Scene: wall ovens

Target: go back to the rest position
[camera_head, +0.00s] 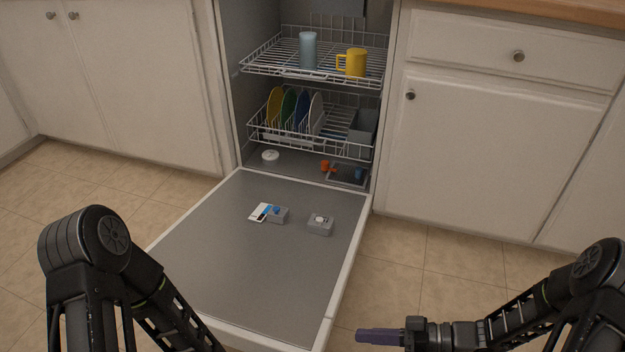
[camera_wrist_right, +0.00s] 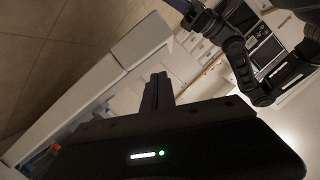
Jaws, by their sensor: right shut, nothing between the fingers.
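My right gripper (camera_head: 380,337) is at the bottom of the head view, to the right of the open dishwasher door (camera_head: 250,265). Its purple-grey fingers are shut and hold nothing. In the right wrist view the closed fingers (camera_wrist_right: 157,92) point up, away from the camera housing. My left arm comes in at the lower left of the head view. Its gripper is out of the frame.
The dishwasher's upper rack (camera_head: 290,72) holds a light blue cup (camera_head: 308,50) and a yellow mug (camera_head: 354,63). Several plates stand in the lower rack (camera_head: 340,150). Small grey blocks (camera_head: 320,226) lie on the door. White cabinets (camera_head: 490,150) flank the opening. Tiled floor lies right of the door.

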